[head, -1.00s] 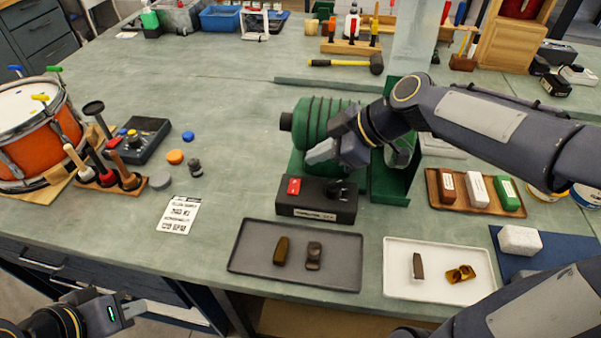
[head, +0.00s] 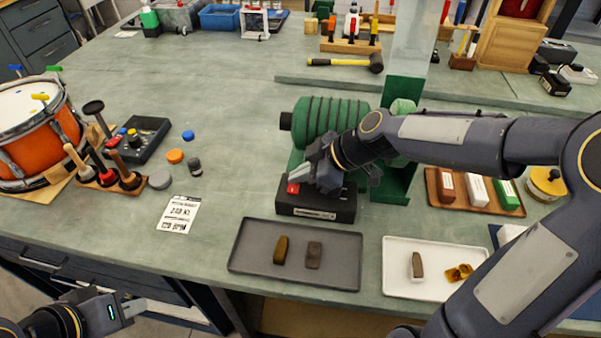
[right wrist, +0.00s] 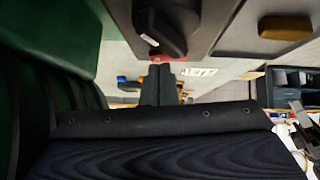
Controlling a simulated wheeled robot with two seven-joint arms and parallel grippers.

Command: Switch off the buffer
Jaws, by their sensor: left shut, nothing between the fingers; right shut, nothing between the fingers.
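The buffer (head: 325,118) is a green ribbed machine on a green base at the middle of the bench. Its black control box (head: 312,210) stands in front, with a red button (head: 293,188) on the left of its top. My right gripper (head: 292,177) is shut and empty, its fingertips at the red button; I cannot tell whether they touch it. The gripper hides the black knob in the head view, but the knob (right wrist: 160,27) shows in the right wrist view, beside the shut fingers (right wrist: 158,84). My left gripper (head: 134,308) is shut and empty off the bench's front edge.
A dark tray (head: 250,262) with two small brown pieces lies in front of the control box. A white tray (head: 400,282) with small pieces lies to its right. A drum (head: 45,135) and a tool rack (head: 110,180) stand at the left. A paper card (head: 178,213) lies left of the box.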

